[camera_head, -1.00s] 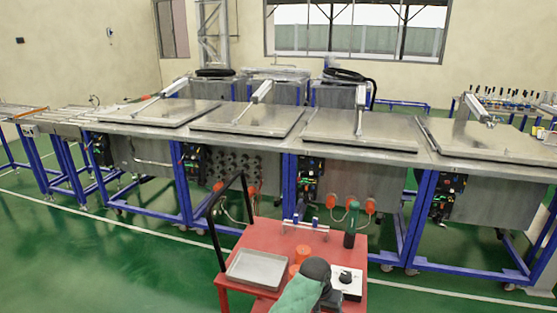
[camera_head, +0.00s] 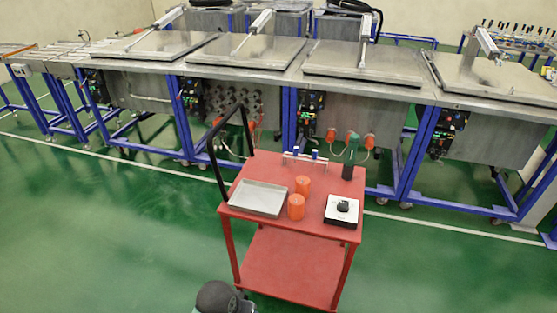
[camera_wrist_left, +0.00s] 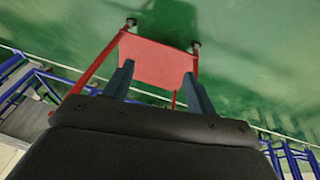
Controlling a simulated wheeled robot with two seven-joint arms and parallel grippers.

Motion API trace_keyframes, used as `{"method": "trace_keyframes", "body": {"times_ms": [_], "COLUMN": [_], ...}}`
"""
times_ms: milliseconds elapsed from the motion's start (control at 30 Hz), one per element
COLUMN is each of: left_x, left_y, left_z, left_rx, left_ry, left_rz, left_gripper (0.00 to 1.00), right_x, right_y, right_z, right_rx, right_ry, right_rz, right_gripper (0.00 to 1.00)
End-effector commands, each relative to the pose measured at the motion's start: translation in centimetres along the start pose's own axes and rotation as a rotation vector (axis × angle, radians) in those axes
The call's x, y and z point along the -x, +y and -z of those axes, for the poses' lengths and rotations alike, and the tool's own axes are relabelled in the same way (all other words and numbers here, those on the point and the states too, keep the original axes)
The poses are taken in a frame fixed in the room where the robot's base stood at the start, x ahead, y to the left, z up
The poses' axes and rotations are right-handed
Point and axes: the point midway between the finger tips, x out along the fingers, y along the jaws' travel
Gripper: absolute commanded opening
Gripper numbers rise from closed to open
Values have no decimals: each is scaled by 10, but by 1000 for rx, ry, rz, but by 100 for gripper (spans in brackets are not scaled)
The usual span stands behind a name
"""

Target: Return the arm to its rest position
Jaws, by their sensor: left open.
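My left gripper (camera_wrist_left: 158,70) shows in the left wrist view with its two dark fingers apart and nothing between them. Beyond the fingers, the red cart (camera_wrist_left: 160,62) and the green floor are in view, so the gripper is clear of the cart's surfaces as far as I can tell. In the head view a dark rounded part of my arm shows at the bottom edge, in front of the cart (camera_head: 292,268). The left fingers are not visible there. My right gripper is in neither view.
The cart top holds a metal tray (camera_head: 257,198), two orange cylinders (camera_head: 296,206), a white box with a black knob (camera_head: 342,210) and a dark green bottle (camera_head: 348,163). Behind stands a row of lidded steel benches (camera_head: 362,62). Green floor (camera_head: 90,240) is free at left.

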Motion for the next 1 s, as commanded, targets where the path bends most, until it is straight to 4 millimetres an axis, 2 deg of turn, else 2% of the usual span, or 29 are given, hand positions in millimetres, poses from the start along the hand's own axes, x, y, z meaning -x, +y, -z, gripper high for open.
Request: {"method": "trace_keyframes", "body": {"times_ms": [33,100,300,500,867,1000], "left_x": [8,21,47,67,91,71], "left_y": [-10,-22,-46,-60,-75,-78], "left_z": [-17,-36,-71,-93,-117,-117], "left_rx": [8,15,24,28,27,27], "left_ry": [2,9,19,26,30,24], "left_rz": [18,45,104,144,192,191], "left_gripper": [57,57,57,57,57,57], "right_x": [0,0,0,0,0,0], "right_y": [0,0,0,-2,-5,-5], "right_z": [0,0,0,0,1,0], "right_rx": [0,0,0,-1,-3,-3], "right_ry": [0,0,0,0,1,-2], "right_rz": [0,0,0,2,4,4], "right_gripper": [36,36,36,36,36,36]}}
